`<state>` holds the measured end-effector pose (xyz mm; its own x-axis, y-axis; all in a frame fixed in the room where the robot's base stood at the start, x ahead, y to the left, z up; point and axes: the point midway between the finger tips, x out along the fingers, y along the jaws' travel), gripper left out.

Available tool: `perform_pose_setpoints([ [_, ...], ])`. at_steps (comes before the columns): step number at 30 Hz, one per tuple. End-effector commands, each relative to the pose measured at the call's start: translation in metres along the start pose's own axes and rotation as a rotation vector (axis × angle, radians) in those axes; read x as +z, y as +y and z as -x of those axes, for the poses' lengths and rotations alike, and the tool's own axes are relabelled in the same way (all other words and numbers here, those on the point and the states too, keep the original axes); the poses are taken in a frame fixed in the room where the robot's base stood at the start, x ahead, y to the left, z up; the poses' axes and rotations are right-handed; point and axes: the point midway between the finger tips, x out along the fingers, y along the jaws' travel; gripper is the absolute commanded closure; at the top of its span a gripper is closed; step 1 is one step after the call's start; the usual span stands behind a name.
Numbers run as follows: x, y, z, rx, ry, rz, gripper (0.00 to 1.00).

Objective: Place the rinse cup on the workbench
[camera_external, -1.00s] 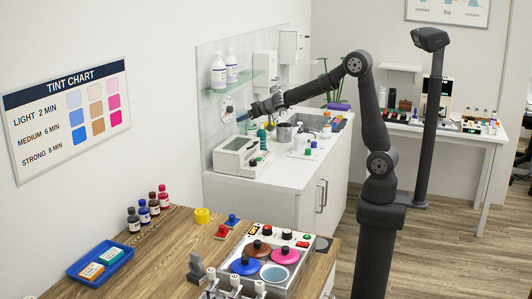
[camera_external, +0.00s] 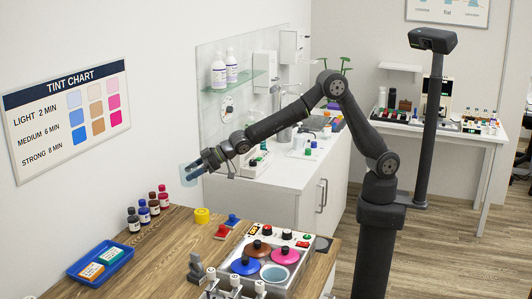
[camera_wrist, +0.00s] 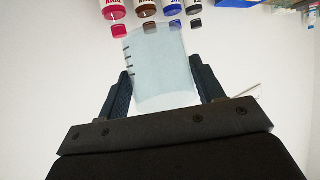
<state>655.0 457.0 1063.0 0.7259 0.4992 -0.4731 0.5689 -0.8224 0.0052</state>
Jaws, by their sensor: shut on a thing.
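The rinse cup, a clear, pale blue cup (camera_external: 187,175) with dark marks on its side, is in my gripper (camera_external: 199,166) in the external view. In the wrist view the cup (camera_wrist: 160,68) sits between the two dark fingers of my gripper (camera_wrist: 164,90), which are shut on it. It looks roughly upright in the external view. The workbench (camera_external: 165,242) has a wooden top at the lower left. The cup is up in the air near the far end of that top, apart from it; its exact height is hard to tell.
Several small dark and red bottles (camera_external: 149,206) stand along the wall side of the workbench, close to the cup.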

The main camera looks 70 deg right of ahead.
Motion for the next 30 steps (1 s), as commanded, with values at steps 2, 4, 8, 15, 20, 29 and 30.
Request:
perform_pose_setpoints([
  [2,0.002,-0.043,-0.008,-0.049,-0.003,0.024,0.60],
  [4,0.004,-0.073,-0.012,-0.082,-0.003,0.041,0.60],
  [8,0.007,-0.115,-0.015,-0.129,-0.004,0.065,0.60],
  [15,0.011,-0.144,-0.017,-0.161,-0.006,0.082,0.60],
  [20,0.012,-0.148,-0.019,-0.162,-0.006,0.084,0.60],
  [29,0.020,-0.167,-0.028,-0.164,-0.007,0.084,0.60],
  [30,0.021,-0.169,-0.029,-0.164,-0.006,0.084,0.60],
])
